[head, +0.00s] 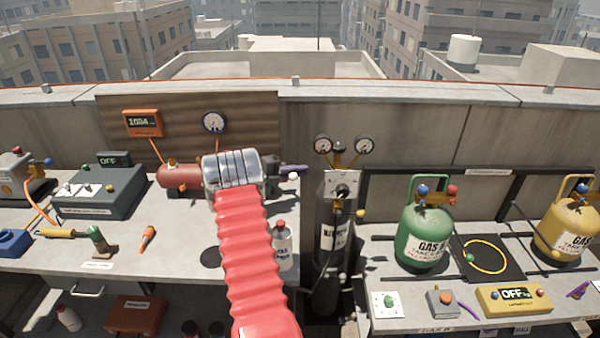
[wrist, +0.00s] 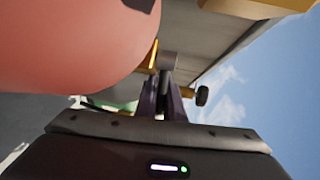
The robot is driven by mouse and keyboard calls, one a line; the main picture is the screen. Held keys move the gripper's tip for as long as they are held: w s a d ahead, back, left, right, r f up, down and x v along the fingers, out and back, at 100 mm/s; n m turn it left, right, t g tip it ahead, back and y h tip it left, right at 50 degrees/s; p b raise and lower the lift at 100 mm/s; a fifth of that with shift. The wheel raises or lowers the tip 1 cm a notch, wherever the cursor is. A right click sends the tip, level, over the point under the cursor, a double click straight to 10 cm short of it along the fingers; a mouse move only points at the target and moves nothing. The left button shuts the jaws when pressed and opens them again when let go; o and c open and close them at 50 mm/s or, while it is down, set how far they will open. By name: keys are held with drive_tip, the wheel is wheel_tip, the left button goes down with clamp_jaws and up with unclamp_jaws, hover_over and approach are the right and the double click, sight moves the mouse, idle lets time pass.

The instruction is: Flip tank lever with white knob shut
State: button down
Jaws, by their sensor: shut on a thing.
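The red tank (head: 180,176) lies on the left bench, and my wrist hides its right part. A large rounded red surface (wrist: 65,40), which looks like the tank, fills the upper left of the wrist view. My gripper (head: 296,169) points right past the tank's end, its purple fingers shut. A small white knob (head: 294,176) shows at the fingertips, and the fingers look closed on its lever. In the wrist view my gripper's dark fingers (wrist: 162,92) are close together. The lever's arm and its exact angle are hidden.
A dark cylinder (head: 333,235) with two gauges stands just right of my gripper. A white bottle (head: 282,245) is beside my red arm sleeve. A green gas tank (head: 425,237) stands on the right bench. The wall is behind.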

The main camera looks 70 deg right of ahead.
drive_tip(key=shift+f, duration=0.2)
drive_tip(key=c, duration=2.1)
unclamp_jaws()
drive_tip(key=shift+o, duration=1.2)
drive_tip(key=shift+r, duration=0.1)
drive_tip(key=v, duration=1.3)
drive_tip(key=shift+w+a, duration=0.2)
drive_tip(key=shift+a, duration=0.15)
drive_tip(key=shift+c, duration=0.6)
